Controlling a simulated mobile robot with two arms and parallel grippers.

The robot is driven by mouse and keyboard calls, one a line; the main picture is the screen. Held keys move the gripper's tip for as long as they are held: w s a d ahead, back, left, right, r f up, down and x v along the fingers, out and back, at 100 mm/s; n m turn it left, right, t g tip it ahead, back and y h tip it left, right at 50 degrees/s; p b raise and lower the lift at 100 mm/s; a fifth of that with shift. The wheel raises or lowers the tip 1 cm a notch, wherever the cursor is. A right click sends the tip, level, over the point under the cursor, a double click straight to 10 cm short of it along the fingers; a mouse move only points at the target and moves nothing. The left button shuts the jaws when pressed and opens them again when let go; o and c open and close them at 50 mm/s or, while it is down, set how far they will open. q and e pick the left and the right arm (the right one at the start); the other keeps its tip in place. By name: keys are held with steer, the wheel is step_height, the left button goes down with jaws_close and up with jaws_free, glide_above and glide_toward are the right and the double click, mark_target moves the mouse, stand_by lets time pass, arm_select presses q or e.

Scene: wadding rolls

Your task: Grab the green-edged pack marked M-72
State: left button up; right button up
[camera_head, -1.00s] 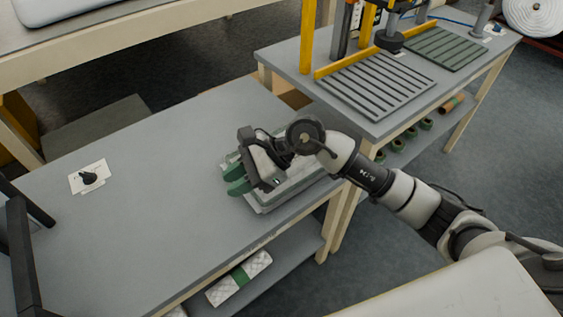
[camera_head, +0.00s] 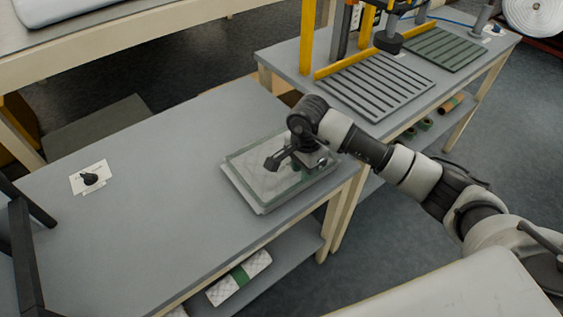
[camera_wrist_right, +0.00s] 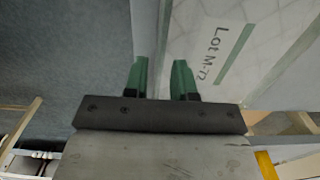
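A flat, clear-wrapped pack with a green edge (camera_head: 257,184) lies on the grey table. In the right wrist view the pack (camera_wrist_right: 203,25) carries the writing "Lot M-72" beside a green stripe. My right gripper (camera_wrist_right: 162,80) is open, with two green fingers apart and nothing seen between them but the pack's edge region. One finger lines up to the left of that edge and the other over the pack's side; I cannot tell whether they touch. In the head view the right gripper's dark wrist is over the pack's right part and hides some of it.
The grey table (camera_head: 130,225) is clear left of the pack, apart from a white card with a black knob (camera_head: 90,178). A second bench with a slatted grey panel (camera_head: 375,85) and yellow frame stands behind.

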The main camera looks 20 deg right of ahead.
mark_target(300, 182)
steer(key=f, duration=0.4)
steer(key=shift+a+f+p, duration=0.25)
steer(key=shift+f+p, duration=0.05)
steer(key=shift+p, duration=0.05)
jaws_close()
